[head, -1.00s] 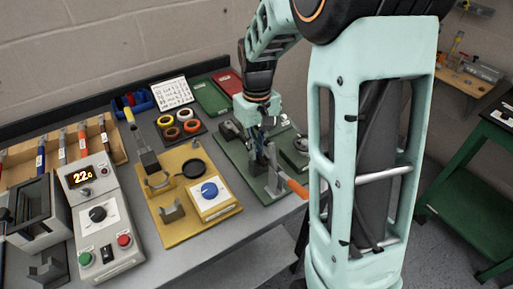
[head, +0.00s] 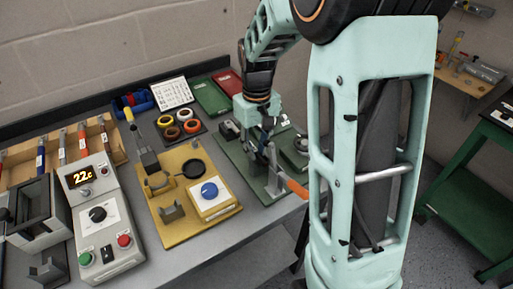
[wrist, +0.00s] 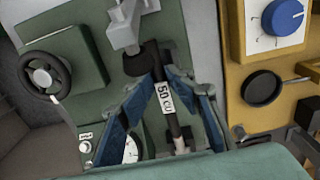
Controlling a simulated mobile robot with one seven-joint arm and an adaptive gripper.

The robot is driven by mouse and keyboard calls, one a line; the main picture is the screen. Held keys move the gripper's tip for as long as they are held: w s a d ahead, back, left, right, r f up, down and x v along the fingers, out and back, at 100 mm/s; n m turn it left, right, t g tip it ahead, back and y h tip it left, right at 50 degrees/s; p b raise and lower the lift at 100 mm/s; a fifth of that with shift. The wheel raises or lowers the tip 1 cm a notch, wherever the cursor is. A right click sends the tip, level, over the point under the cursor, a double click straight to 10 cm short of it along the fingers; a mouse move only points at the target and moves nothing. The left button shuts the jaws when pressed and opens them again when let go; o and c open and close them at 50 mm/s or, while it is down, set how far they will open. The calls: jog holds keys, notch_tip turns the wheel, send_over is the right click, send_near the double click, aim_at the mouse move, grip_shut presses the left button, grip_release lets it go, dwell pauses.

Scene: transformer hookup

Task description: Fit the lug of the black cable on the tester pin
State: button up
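My gripper (wrist: 160,76) points down over the green tester board (wrist: 185,60); it also shows in the head view (head: 266,138). Its blue fingers converge on the black cable (wrist: 172,121), which carries a white tag reading "50 CU". The cable runs between the fingers, with a dark rounded end near the fingertips and a pale metal part at its lower end. A grey metal fixture (wrist: 124,30) stands just beyond the fingertips. I cannot clearly make out the lug or the tester pin; the fingers and fixture hide that spot.
An orange lever (head: 296,188) projects at the board's front edge. The yellow fixture plate (head: 180,232) stands left of the board.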

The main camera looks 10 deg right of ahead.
jog(key=shift+r+p, duration=1.7)
jog(key=shift+r, duration=0.8)
notch_tip(320, 180, up, 12)
